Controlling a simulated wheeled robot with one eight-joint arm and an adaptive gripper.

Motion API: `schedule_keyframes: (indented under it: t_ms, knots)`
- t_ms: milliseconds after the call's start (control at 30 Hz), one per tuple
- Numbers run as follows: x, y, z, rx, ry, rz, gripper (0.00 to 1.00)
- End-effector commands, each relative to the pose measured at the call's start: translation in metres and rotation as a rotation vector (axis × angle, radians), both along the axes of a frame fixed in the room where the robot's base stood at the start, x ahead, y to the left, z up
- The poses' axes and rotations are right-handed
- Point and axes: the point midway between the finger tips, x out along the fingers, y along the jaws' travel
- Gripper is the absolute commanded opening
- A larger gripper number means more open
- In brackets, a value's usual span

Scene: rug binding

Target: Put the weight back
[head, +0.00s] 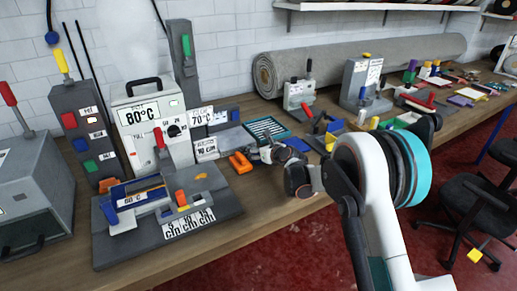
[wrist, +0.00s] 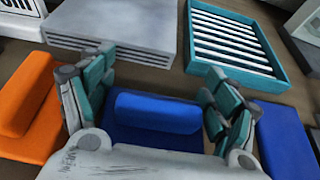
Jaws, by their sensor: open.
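A blue block with a raised bar (wrist: 155,112) lies between the spread fingers of my gripper (wrist: 160,72) in the wrist view. My gripper is open, with one finger on each side of the block; I cannot tell whether either finger touches it. An orange block with a raised bar (wrist: 30,100) lies to the left; it also shows in the head view (head: 241,162). I cannot tell for sure which block is the weight. In the head view my gripper (head: 276,153) is low over the bench and hides the blue block between its fingers.
A teal slatted rack (wrist: 236,9) and a grey slab (wrist: 110,42) lie beyond my gripper. A blue flat piece (wrist: 284,135) lies close on the right. A dark grey base board (head: 120,252) with gauges and a machine marked 80°C (head: 140,105) stand left.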

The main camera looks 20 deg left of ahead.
Motion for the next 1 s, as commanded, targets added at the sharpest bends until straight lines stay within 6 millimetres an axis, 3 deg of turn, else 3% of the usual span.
schedule_keyframes:
  t_ms: [167,600,1000]
  knots:
    - [-0.011,-0.013,0.012,0.0,0.0,-0.001,0.82]
    - [-0.061,-0.073,0.044,0.0,0.0,-0.001,0.82]
    - [-0.072,-0.084,0.049,0.001,-0.001,0.0,0.82]
